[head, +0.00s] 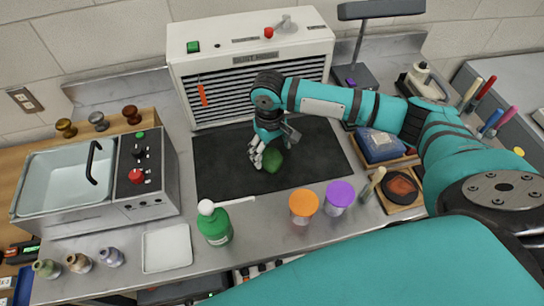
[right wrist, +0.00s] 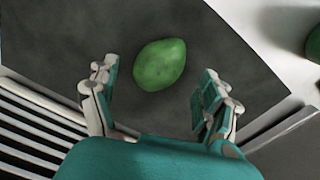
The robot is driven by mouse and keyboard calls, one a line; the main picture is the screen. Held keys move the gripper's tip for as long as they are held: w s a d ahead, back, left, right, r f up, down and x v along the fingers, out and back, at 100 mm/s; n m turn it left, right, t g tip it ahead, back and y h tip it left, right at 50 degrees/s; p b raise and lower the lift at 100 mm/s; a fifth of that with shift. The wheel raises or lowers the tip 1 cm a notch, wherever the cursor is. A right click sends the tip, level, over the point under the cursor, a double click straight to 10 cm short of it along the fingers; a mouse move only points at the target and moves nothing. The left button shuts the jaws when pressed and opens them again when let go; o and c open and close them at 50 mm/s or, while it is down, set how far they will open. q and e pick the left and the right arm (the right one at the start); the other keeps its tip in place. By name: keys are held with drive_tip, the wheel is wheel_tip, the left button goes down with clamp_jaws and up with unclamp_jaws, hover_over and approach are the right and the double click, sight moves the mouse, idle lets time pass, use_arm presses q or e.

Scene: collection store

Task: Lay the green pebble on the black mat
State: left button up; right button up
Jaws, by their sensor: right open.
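The green pebble (head: 273,160) lies on the black mat (head: 225,175), near the mat's middle. In the right wrist view the pebble (right wrist: 160,64) shows whole against the dark mat (right wrist: 225,50). My right gripper (head: 262,155) is over the mat at the pebble, partly in front of it. In the right wrist view the fingers of the gripper (right wrist: 160,85) are spread, one on each side of the pebble, with gaps between. My left gripper is not in view.
A slatted extractor unit (head: 250,60) stands behind the mat. A steel basin unit (head: 70,180) is at the left. A green bottle (head: 215,226), orange-lidded jar (head: 303,205) and purple-lidded jar (head: 339,196) stand in front. A blue box (head: 380,145) lies at the right.

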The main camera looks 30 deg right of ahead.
sight(271, 157)
wheel_tip(271, 157, up, 9)
drive_tip(key=b, duration=0.1)
drive_tip(key=shift+a, duration=0.15)
idle(0.4)
